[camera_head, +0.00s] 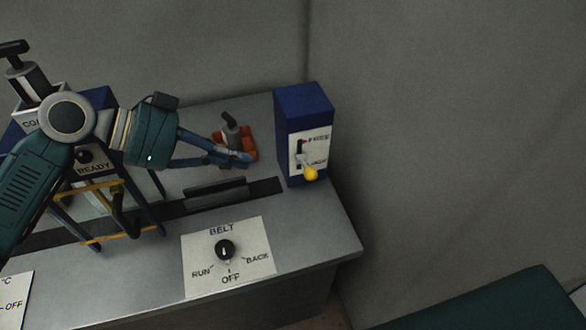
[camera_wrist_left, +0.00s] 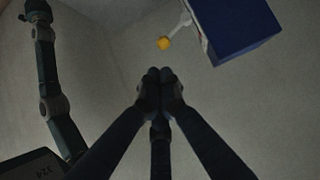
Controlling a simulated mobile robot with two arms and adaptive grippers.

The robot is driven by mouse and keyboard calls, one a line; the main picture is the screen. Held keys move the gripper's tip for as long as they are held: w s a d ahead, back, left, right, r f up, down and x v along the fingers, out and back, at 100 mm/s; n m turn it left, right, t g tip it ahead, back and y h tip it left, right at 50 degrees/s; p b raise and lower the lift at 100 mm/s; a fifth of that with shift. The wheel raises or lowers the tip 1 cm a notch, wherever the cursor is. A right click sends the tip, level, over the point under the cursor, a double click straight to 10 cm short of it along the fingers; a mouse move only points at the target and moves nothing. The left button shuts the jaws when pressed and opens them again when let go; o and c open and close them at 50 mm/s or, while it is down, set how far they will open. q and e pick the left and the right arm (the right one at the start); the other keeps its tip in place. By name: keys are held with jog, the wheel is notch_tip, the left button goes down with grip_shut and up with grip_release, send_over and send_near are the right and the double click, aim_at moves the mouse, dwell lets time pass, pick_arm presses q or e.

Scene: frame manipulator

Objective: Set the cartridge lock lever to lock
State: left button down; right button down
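The lock lever is on the pale front plate of a blue box (camera_head: 305,112) at the right end of the bench. Its yellow knob (camera_head: 311,174) sits low, beside the lower label; the upper label seems to read FREE, and the lower one is too blurred to read surely. In the left wrist view the yellow knob (camera_wrist_left: 164,43) hangs on a pale arm from the blue box (camera_wrist_left: 235,28). My left gripper (camera_head: 246,160) is shut and empty, left of the box and apart from the knob. Its fingertips (camera_wrist_left: 160,76) meet. My right gripper is not in view.
An orange block with a grey handle (camera_head: 230,132) stands behind my left fingers. A dark belt slot (camera_head: 265,187) crosses the bench. A BELT knob (camera_head: 224,249) is at the front. A READY station (camera_head: 93,168) stands at left, partly behind my arm. Walls close in behind and right.

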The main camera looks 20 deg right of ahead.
aim_at(307, 178)
pick_arm(q)
jog(key=p+x, duration=0.5)
jog(key=x, duration=0.8)
jog(key=shift+d, duration=0.1)
jog(key=shift+d+f, duration=0.25)
jog(key=shift+d, duration=0.05)
jog(key=shift+f, duration=0.1)
jog(key=shift+s+f, duration=0.15)
jog(key=shift+f, duration=0.1)
